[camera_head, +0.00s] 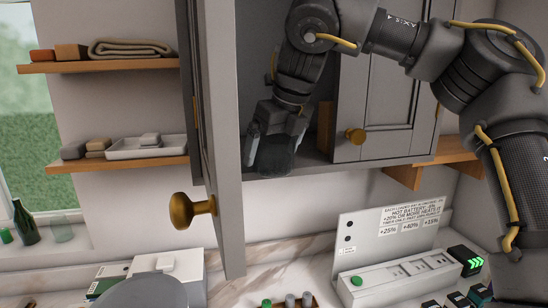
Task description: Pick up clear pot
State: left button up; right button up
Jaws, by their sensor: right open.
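The clear pot (276,160) looks like a dark, see-through vessel near the front edge of the cabinet's bottom shelf. It shows just below my right gripper (275,136), which reaches down into the open cabinet from above. The gripper is open, with its fingers at the left and right of the pot's upper part. Whether the fingers touch the pot cannot be told. The gripper and wrist hide the pot's top and back. My left gripper is not in view.
The open cabinet door (222,150) with a brass knob (192,210) stands close on the left. The other door (376,110) is shut on the right. Wall shelves (115,163) hold trays and a cloth. A sign panel (385,235) and charger stand on the counter below.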

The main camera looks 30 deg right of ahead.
jog(key=shift+w+d+f, duration=0.15)
jog(key=shift+w+f, duration=0.7)
jog(key=shift+f, duration=0.1)
jog(key=shift+w+f, duration=0.1)
jog(key=shift+w, duration=0.05)
jog(key=shift+s, duration=0.35)
jog(key=shift+c, duration=0.3)
jog(key=shift+s+r, duration=0.15)
jog(key=shift+r, duration=0.05)
jog(key=shift+c, duration=1.2)
jog(key=c, duration=0.7)
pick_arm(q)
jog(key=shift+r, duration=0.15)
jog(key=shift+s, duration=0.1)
